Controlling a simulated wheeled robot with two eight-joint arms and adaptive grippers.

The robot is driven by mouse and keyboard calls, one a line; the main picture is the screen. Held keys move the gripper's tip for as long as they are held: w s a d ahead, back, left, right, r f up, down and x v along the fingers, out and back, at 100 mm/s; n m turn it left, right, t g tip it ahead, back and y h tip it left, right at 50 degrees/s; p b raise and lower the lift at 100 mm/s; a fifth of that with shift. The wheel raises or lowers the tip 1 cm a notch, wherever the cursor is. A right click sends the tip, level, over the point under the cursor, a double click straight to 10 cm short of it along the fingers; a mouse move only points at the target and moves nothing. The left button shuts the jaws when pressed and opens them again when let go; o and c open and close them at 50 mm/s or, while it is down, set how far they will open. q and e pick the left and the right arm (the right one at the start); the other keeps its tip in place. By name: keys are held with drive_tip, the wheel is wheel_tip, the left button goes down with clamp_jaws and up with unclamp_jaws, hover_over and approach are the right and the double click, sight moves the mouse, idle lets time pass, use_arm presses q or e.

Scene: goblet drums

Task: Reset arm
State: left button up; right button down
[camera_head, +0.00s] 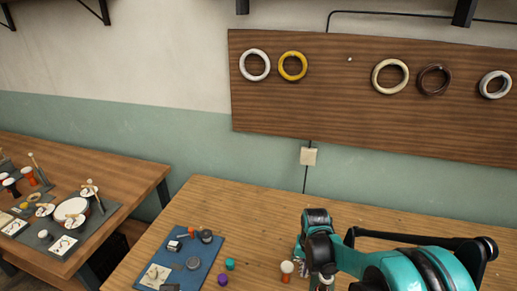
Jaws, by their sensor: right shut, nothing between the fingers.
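My right arm comes in from the lower right, teal and black. My right gripper (318,250) is over the front part of the near wooden table, shut with nothing held; its fingertips are partly hidden by its own links. A small goblet drum (287,269) with a pale top and an orange-brown base stands on the table just left of the gripper, apart from it as far as I can tell. My left gripper is not in view.
A blue mat (206,259) with small grey pieces and a card lies left on the table. A green piece (230,264) and a purple piece (222,280) lie beside it. A second table with drums (72,210) stands left. Rings hang on a wall board (330,100). The table's back is clear.

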use_arm(q)
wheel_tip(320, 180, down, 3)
drive_tip(key=b, duration=0.2)
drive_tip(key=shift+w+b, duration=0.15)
drive_tip(key=shift+b, duration=0.25)
use_arm(e)
drive_tip(key=s+d+r+n+t, duration=0.1)
drive_tip(key=s+r+t, duration=0.2)
drive_tip(key=s+r, duration=0.2)
drive_tip(key=s+d+r+n+t, duration=0.1)
drive_tip(key=s+r+n+t, duration=0.1)
drive_tip(key=s+r, duration=0.4)
drive_tip(key=s+t, duration=0.1)
drive_tip(key=s, duration=0.4)
drive_tip(key=shift+d+r+t, duration=0.2)
drive_tip(key=shift+d+t, duration=0.2)
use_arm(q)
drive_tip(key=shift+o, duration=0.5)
use_arm(e)
drive_tip(key=shift+s, duration=0.1)
